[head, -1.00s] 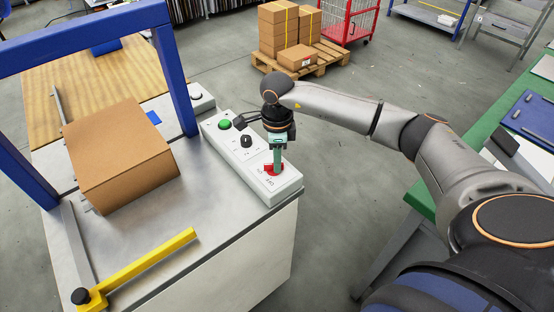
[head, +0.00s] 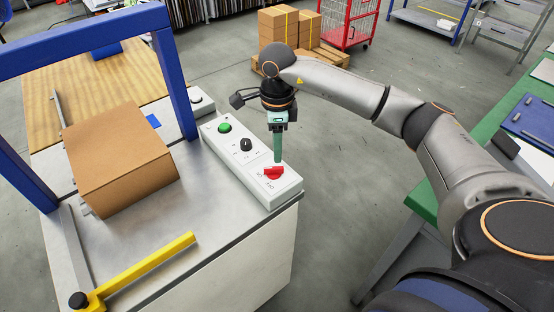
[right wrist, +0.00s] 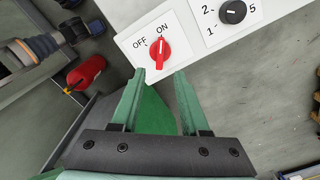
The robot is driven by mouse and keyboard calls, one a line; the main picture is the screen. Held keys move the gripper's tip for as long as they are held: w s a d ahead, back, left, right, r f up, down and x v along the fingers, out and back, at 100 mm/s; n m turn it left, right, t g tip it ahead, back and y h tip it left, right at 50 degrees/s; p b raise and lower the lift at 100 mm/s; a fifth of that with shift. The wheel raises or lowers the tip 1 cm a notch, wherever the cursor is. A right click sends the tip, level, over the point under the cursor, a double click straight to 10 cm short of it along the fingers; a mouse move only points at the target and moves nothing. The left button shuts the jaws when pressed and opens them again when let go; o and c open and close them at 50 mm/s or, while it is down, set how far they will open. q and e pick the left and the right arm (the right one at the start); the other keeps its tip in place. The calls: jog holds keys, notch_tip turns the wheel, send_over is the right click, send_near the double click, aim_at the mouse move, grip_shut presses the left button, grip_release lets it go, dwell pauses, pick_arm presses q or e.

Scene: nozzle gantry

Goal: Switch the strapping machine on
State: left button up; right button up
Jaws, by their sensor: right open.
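The strapping machine's control box (head: 262,160) is a long white panel on the metal top's edge. Its red rotary switch (head: 271,173) sits at the near end. In the right wrist view the red switch (right wrist: 160,51) stands between the words OFF and ON, its grip lined up with ON. My right gripper (head: 278,160) points down just above and behind the switch, apart from it. My left gripper is not in view.
A green button (head: 225,126) and a black numbered dial (head: 246,144) share the panel. A cardboard box (head: 120,155) lies on the machine under the blue arch (head: 175,80). A yellow bar (head: 145,262) is at the front. A green bench (head: 424,200) stands at the right.

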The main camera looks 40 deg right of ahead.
aim_at(277, 167)
notch_tip(277, 167, up, 6)
dwell(0.6)
